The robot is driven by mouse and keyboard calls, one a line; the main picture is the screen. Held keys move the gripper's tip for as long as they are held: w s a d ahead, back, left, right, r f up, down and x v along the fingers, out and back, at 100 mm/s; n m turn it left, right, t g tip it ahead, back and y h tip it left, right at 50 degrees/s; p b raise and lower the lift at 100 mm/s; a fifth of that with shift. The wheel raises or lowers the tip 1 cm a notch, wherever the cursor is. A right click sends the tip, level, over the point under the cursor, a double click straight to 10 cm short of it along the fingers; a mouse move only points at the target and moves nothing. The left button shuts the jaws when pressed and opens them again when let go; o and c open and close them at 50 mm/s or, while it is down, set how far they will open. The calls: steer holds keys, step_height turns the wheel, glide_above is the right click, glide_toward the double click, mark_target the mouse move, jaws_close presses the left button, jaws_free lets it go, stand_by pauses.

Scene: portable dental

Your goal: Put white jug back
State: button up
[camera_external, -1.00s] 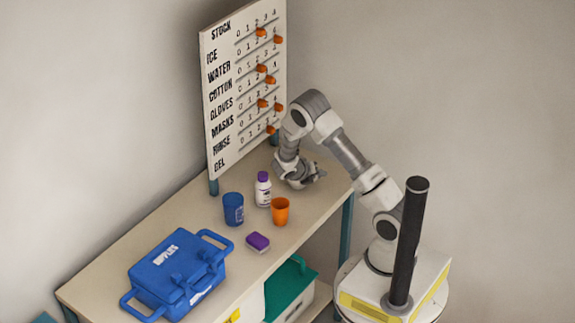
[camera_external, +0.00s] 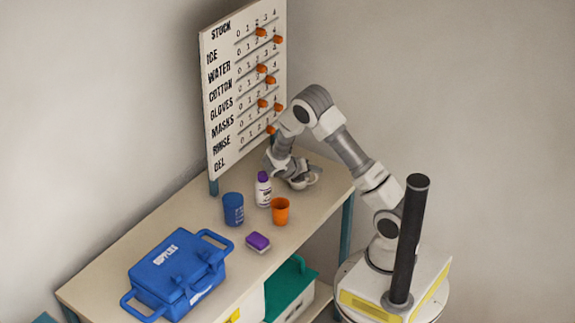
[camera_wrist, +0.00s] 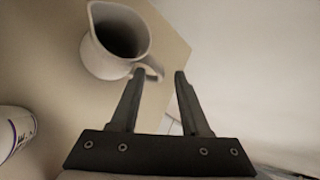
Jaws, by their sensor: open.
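The white jug (camera_wrist: 104,55) stands on the table in the wrist view, its dark open mouth facing up toward me. Its handle (camera_wrist: 152,68) points right, toward the gap between my fingertips. My gripper (camera_wrist: 158,76) is open, with one finger tip close to the handle; whether they touch I cannot tell. In the external view my gripper (camera_external: 284,172) is low over the far right end of the table, and part of the jug (camera_external: 307,181) shows beside it, the rest being hidden.
A white bottle with a purple cap (camera_external: 263,190), a blue cup (camera_external: 233,209), an orange cup (camera_external: 280,211) and a purple sponge-like block (camera_external: 258,242) stand left of my gripper. A blue supplies case (camera_external: 177,275) fills the table's near left. The stock board (camera_external: 243,85) rises behind.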

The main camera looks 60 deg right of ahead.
steer(key=s+a+r+m+t+y, duration=0.3)
steer(key=s+a+r+m+y, duration=0.2)
steer(key=s+a+r+m, duration=0.4)
steer(key=s+a+r+m+t+y, duration=0.3)
steer(key=s+a+r+m+y, duration=0.2)
steer(key=s+a+r+m, duration=0.5)
steer(key=shift+s+a+r+m, duration=0.2)
steer(key=shift+a+r+m, duration=1.7)
steer(key=shift+r+m, duration=1.55)
steer(key=shift+r+n, duration=0.25)
